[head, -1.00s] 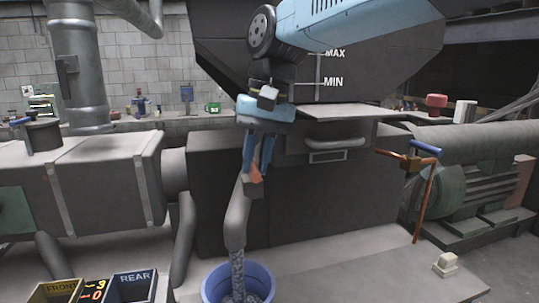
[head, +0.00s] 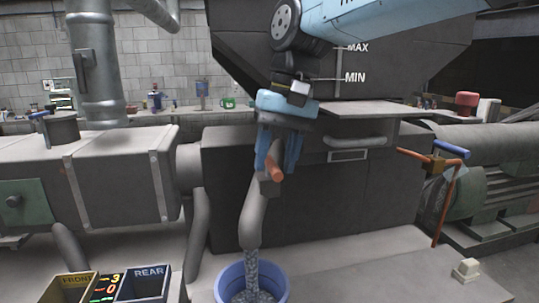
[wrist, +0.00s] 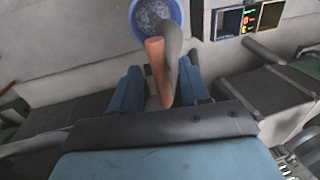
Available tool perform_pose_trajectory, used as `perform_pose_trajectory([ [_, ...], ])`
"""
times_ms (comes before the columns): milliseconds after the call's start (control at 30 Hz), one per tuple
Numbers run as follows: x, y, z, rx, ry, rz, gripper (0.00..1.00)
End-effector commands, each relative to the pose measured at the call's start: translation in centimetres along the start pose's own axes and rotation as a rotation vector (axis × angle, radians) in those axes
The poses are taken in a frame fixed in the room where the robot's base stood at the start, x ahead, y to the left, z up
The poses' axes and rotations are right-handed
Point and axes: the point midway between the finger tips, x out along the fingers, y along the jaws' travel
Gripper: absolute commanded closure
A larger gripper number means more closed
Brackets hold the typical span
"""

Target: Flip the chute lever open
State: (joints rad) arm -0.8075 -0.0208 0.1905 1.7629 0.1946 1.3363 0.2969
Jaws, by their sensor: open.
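The grey chute (head: 256,215) slopes down from the dark machine, and grey granules stream from its mouth into a blue bucket (head: 224,291) on the floor. The orange chute lever (head: 273,167) sticks out near the top of the chute. My gripper (head: 278,162) hangs over it with its blue fingers pointing down. In the wrist view the open fingers stand on either side of the lever (wrist: 157,68) and the chute (wrist: 173,42), with gaps beside them. The lever's base is partly hidden. The bucket also shows in the wrist view (wrist: 133,18), holding granules.
Two bins marked FRONT (head: 70,288) and REAR (head: 148,284) stand at the lower left. A dark hopper with MIN and MAX marks (head: 400,55) rises behind my arm.

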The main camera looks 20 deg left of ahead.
Motion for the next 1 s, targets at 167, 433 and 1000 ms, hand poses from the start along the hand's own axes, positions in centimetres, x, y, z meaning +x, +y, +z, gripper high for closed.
perform_pose_trajectory([
  [167,-0.1,0.0,0.0,0.000,0.000,0.000,0.55],
  [433,-3.1,0.0,0.0,0.001,0.002,0.000,0.55],
  [1000,-12.8,-0.1,0.0,-0.001,0.001,-0.001,0.55],
])
